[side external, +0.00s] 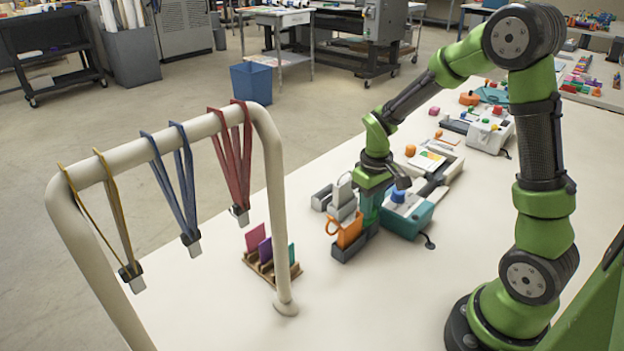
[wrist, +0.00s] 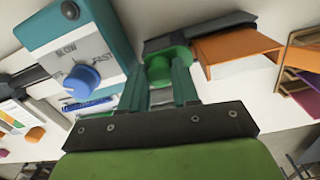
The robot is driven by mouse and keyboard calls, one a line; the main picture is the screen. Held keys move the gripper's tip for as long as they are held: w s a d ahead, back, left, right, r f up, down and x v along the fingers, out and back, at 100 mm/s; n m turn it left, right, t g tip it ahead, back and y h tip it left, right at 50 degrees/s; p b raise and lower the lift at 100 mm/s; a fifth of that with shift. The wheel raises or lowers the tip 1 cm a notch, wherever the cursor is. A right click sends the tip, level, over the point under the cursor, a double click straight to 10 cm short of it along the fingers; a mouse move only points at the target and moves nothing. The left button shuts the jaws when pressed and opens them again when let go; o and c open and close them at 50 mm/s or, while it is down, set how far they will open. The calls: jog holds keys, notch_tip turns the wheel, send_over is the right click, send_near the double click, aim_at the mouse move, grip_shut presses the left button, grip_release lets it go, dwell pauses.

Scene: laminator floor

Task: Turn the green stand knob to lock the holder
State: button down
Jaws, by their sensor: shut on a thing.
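The green stand knob (wrist: 160,66) shows in the wrist view at the end of a dark grey stand (wrist: 205,28). My gripper (wrist: 159,82) has its teal fingers on both sides of the knob and is shut on it. An orange holder (wrist: 236,47) sits beside the stand in the wrist view. In the side view the orange holder (side external: 349,234) is on a dark grey base, and my gripper (side external: 369,208) points down just behind it. The knob cannot be made out there, and its lock state cannot be told.
A teal machine with a blue SLOW/FAST dial (wrist: 82,78) stands close beside my gripper. A grey holder (side external: 342,194) is behind the orange one. A wooden rack with coloured cards (side external: 262,268) and a rail with hanging lanyards (side external: 90,176) stand to the left.

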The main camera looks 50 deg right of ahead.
jog(key=c, duration=0.8)
grip_release()
jog(key=r, duration=1.7)
jog(key=shift+a, duration=0.2)
jog(key=s+a+t, duration=0.2)
jog(key=s+a, duration=0.1)
jog(key=a, duration=0.1)
jog(key=s+a+r+m+t+y, duration=0.1)
jog(key=s+a+t, duration=0.1)
jog(key=s+a, duration=0.2)
jog(key=s+a+m+t+y, duration=0.1)
jog(key=s+a+t, duration=0.2)
jog(key=a, duration=0.1)
jog(key=shift+s+r, duration=0.2)
